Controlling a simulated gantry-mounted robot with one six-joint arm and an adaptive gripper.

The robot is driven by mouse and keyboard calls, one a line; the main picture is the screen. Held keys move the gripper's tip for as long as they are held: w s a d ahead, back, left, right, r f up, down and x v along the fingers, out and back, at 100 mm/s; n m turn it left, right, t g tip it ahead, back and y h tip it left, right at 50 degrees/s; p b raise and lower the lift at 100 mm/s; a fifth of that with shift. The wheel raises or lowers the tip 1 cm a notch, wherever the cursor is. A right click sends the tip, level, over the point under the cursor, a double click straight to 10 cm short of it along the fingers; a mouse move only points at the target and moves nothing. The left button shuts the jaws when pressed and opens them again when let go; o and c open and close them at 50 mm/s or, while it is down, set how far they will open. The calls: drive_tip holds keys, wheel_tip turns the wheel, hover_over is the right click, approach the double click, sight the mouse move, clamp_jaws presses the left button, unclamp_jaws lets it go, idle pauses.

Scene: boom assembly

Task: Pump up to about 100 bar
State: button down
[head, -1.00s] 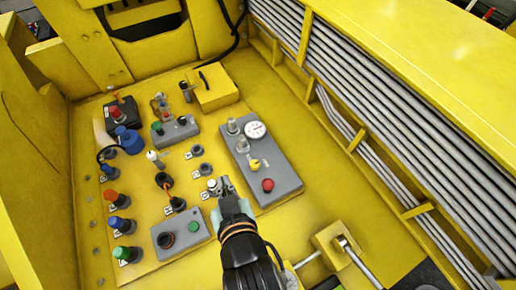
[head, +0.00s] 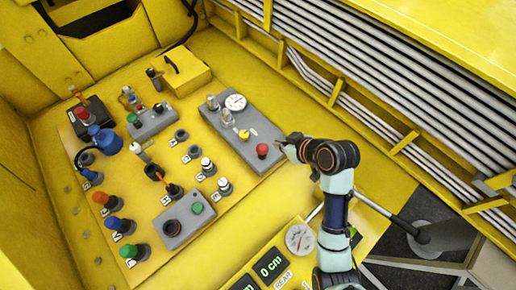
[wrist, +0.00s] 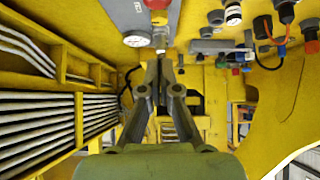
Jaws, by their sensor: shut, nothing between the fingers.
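My gripper (head: 284,146) is shut and empty. It is at the right edge of the grey valve panel (head: 222,122), close to a red knob (head: 262,150); I cannot tell whether they touch. In the wrist view my gripper's fingers (wrist: 160,62) point toward that panel. A round white gauge (head: 236,102) sits on the panel, and it also shows in the wrist view (wrist: 136,39). A second dial gauge (head: 299,238) is on the front panel; neither needle is readable. A metal rod (head: 376,206) runs right to a dark grey cylinder (head: 445,236). My arm partly hides the rod's left end.
Several coloured connectors (head: 117,223) and a grey box with a green button (head: 186,218) stand left of the arm. A yellow box (head: 186,72) is at the back. Metal pipes (head: 385,115) line the right wall. A display (head: 270,263) reads 0 cm.

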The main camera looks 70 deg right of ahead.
hover_over(265, 151)
wheel_tip(265, 151, down, 7)
drive_tip(key=shift+w+a+f, duration=0.1)
wheel_tip(265, 151, down, 3)
drive_tip(key=shift+r, duration=0.2)
drive_tip(key=shift+f, duration=0.7)
drive_tip(key=shift+f+b, duration=0.95)
drive_tip(key=shift+f, duration=0.55)
